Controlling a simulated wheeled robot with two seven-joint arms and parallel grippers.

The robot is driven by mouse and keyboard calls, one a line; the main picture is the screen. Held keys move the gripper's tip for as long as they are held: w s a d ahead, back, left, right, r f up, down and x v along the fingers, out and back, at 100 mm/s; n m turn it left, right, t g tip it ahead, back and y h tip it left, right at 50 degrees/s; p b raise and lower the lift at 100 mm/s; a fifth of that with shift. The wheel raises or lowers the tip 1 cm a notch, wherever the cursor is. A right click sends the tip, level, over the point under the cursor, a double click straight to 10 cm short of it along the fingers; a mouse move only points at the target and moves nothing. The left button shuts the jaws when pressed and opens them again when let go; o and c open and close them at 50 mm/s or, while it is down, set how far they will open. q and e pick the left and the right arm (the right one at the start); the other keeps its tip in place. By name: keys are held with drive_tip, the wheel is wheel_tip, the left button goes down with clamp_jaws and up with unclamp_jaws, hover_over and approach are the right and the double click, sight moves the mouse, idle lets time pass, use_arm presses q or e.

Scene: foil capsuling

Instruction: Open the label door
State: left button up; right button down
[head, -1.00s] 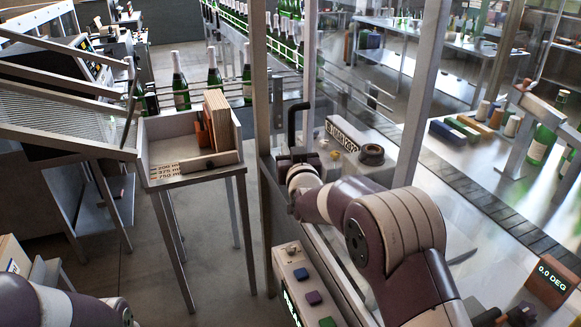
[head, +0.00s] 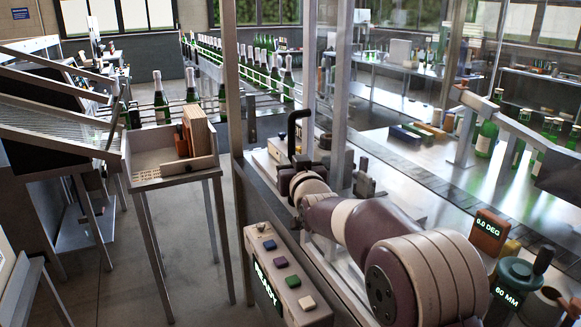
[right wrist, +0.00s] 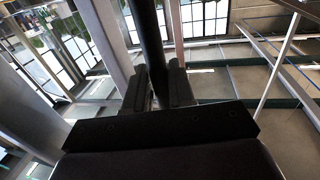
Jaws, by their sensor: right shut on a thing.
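A black C-shaped handle (head: 293,132) stands upright at the near side of the clear-panelled machine enclosure. My right gripper (head: 299,163) is shut on its lower part. In the right wrist view, the dark upright bar of the handle (right wrist: 151,45) runs between the two black fingers of my right gripper (right wrist: 158,88). The label door's clear panel is hard to separate from the other glazing, so I cannot tell how far it stands open. My left gripper is out of view.
A push-button panel (head: 283,270) reading READY stands close in front of my right arm. A wooden tray (head: 150,180) on legs is to the left. Grey enclosure posts (head: 231,80) rise near the handle. Bottles (head: 158,95) stand behind. Open floor lies at lower left.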

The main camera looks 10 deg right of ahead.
drive_tip(key=shift+r, duration=0.1)
drive_tip(key=c, duration=1.1)
unclamp_jaws()
drive_tip(key=s+b, duration=0.3)
drive_tip(key=s, duration=0.9)
drive_tip(key=shift+s, duration=0.4)
